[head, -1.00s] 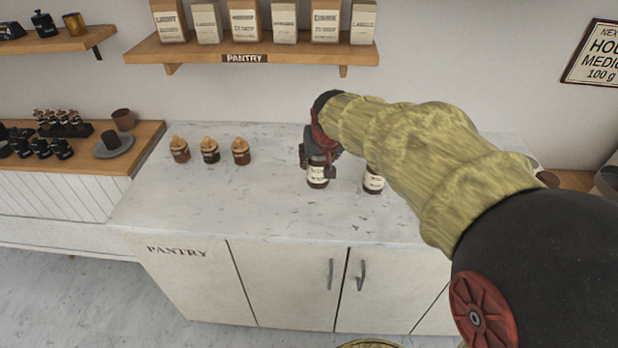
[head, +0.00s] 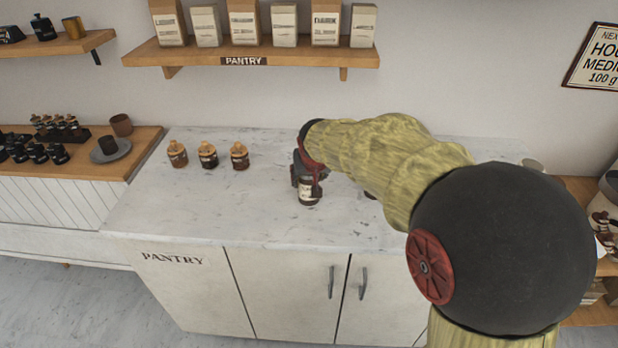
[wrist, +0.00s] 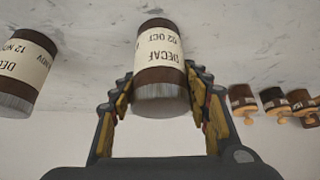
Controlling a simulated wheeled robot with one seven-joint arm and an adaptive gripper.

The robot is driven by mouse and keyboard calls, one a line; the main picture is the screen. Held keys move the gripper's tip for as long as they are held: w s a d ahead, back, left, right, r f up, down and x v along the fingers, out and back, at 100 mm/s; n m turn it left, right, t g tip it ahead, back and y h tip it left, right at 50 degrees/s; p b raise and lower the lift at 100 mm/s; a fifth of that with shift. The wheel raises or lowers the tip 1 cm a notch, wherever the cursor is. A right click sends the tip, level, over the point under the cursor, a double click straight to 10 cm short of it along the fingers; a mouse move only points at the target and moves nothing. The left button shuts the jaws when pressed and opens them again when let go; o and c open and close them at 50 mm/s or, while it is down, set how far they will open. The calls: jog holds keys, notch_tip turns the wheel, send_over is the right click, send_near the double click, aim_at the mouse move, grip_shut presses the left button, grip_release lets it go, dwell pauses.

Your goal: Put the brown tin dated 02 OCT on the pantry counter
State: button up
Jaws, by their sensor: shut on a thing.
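The brown tin (head: 308,188), with a cream label, is at my gripper over the middle of the pantry counter (head: 240,215). In the wrist view the tin (wrist: 160,60) shows upside down, its label reading DECAF and a date that looks like 02 OCT. My gripper (wrist: 160,100) is shut on it, one finger on each side; it also shows in the head view (head: 308,180). I cannot tell whether the tin's base touches the counter. A second brown tin (wrist: 25,65), marked DECAF and 12 NOV, stands beside it; my arm mostly hides it in the head view.
Three small jars with wooden tops (head: 208,155) stand at the counter's back left. A shelf (head: 250,53) with several coffee bags hangs above. The counter's front left is clear.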

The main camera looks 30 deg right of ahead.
jog(key=shift+f, duration=0.1)
jog(key=o, duration=1.4)
jog(key=shift+c, duration=0.2)
jog(key=shift+o, duration=0.2)
jog(key=shift+r, duration=0.3)
jog(key=p+v, duration=0.4)
jog(key=v, duration=0.8)
jog(key=s+a+n+y, duration=0.1)
jog(key=s+a+n, duration=0.1)
jog(key=s+a, duration=0.5)
jog(key=s+a+n+y, duration=0.1)
jog(key=s+a, duration=0.6)
jog(key=s, duration=0.8)
jog(key=shift+n+y, duration=0.3)
jog(key=shift+n, duration=0.5)
jog(key=shift+r, duration=0.1)
